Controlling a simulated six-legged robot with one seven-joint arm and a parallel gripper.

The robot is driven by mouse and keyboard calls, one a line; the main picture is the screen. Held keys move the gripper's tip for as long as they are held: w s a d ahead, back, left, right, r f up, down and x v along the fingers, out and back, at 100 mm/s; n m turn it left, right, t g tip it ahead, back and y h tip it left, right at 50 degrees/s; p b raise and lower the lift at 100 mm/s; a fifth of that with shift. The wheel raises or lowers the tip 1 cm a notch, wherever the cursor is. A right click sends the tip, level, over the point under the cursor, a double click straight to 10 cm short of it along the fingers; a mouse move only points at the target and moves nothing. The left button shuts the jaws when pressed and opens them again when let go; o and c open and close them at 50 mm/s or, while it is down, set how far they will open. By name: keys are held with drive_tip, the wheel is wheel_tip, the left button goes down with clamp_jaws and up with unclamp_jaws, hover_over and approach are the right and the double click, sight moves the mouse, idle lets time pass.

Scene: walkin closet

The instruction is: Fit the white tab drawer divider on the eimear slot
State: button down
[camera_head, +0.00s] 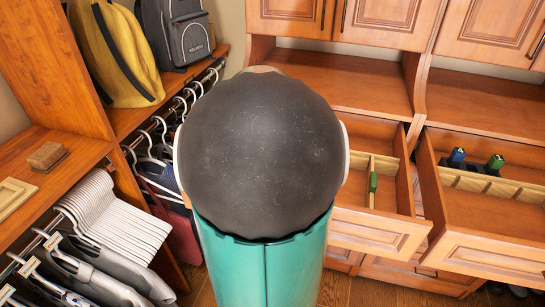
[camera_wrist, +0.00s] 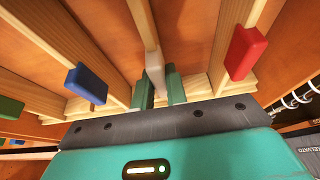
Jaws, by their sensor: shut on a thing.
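In the wrist view, my gripper (camera_wrist: 158,84) has its two green fingers closed around the white tab (camera_wrist: 154,70) of a pale wooden divider. The divider's strip (camera_wrist: 143,22) runs from the tab toward the top of the picture. The white tab lies between a blue tab (camera_wrist: 87,84) on the left and a red tab (camera_wrist: 245,52) on the right, apart from both. Whether the divider sits in a slot cannot be told. No readable slot name shows. In the head view, my arm hides the gripper and the white tab.
In the head view, an open drawer (camera_head: 367,233) holds a divider with a green tab (camera_head: 373,182). The open drawer at right (camera_head: 490,268) has a notched wooden rail (camera_head: 490,184). Hangers (camera_head: 110,215) and bags fill the left side. The wrist view shows another green tab (camera_wrist: 10,108).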

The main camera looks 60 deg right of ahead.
drive_tip(key=c, duration=1.3)
unclamp_jaws()
drive_tip(key=v, duration=1.4)
drive_tip(key=shift+f, duration=0.1)
drive_tip(key=shift+s, duration=0.1)
drive_tip(key=w+a+f+n+t+y, duration=0.1)
drive_tip(key=w+a+n, duration=0.25)
drive_tip(key=a, duration=0.55)
drive_tip(key=w+a+n+t+y, duration=0.1)
drive_tip(key=w+a+n+t, duration=0.2)
drive_tip(key=a, duration=0.6)
drive_tip(key=w+a+f+n+y, duration=0.1)
drive_tip(key=w+a+n, duration=0.35)
drive_tip(key=a, duration=0.55)
drive_tip(key=s+a+n, duration=0.1)
drive_tip(key=a, duration=0.2)
drive_tip(key=s+a+f+n+y, duration=0.1)
drive_tip(key=a+n, duration=0.1)
drive_tip(key=a, duration=0.1)
drive_tip(key=s+a+n+t, duration=0.1)
drive_tip(key=a+n, duration=0.1)
drive_tip(key=a, duration=0.1)
drive_tip(key=shift+a+f, duration=0.2)
drive_tip(key=shift+f, duration=0.05)
